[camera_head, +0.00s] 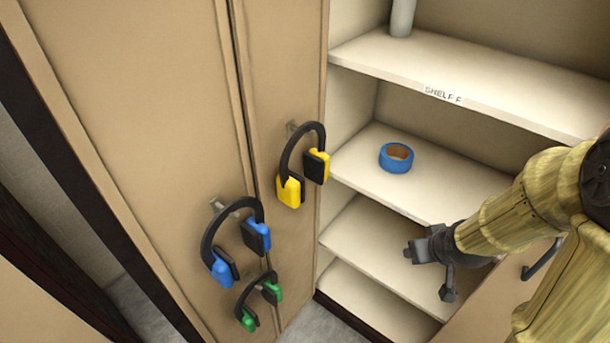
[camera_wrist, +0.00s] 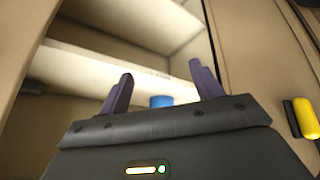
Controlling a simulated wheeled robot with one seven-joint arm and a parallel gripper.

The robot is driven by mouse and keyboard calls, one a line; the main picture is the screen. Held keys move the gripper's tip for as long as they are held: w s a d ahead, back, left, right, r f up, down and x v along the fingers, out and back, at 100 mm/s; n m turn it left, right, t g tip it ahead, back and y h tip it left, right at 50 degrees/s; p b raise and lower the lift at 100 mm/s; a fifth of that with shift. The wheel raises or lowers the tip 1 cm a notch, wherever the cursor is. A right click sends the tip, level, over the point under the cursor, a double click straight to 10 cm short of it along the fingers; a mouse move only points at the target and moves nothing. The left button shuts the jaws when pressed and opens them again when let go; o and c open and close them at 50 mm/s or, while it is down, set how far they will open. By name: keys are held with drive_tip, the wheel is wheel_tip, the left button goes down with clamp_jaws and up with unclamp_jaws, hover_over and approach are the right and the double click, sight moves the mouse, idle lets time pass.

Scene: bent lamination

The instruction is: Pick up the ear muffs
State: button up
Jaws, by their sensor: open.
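Three pairs of ear muffs hang on the tan cabinet doors in the head view. The yellow pair (camera_head: 290,188) hangs highest, on a hook on the right door. The blue pair (camera_head: 258,236) hangs lower left on another hook. The green pair (camera_head: 247,318) hangs lowest, its hook hidden. My gripper (camera_head: 425,270) is in front of the lower shelves, to the right of all the ear muffs and apart from them. In the wrist view my gripper (camera_wrist: 160,85) is open with nothing between its fingers. A yellow ear cup (camera_wrist: 304,117) shows at that view's right edge.
An open shelf unit (camera_head: 480,90) stands right of the doors, with a label on its upper edge. A roll of blue tape (camera_head: 397,158) lies on a middle shelf; a blue object (camera_wrist: 161,101) shows between my fingers, beyond them. A grey cylinder (camera_head: 402,18) stands on the top shelf.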

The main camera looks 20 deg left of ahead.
drive_tip(key=w+a+f+n+t+y, duration=0.1)
drive_tip(key=w+a+f+n+y, duration=0.15)
drive_tip(key=a, duration=0.25)
drive_tip(key=n+y+b, duration=0.1)
drive_tip(key=n+y, duration=0.6)
drive_tip(key=y, duration=0.6)
approach(300, 195)
drive_tip(key=shift+m, duration=0.25)
drive_tip(key=v, duration=0.4)
drive_tip(key=shift+d, duration=0.1)
drive_tip(key=p+x, duration=0.3)
drive_tip(key=x, duration=0.9)
drive_tip(key=shift+a, duration=0.2)
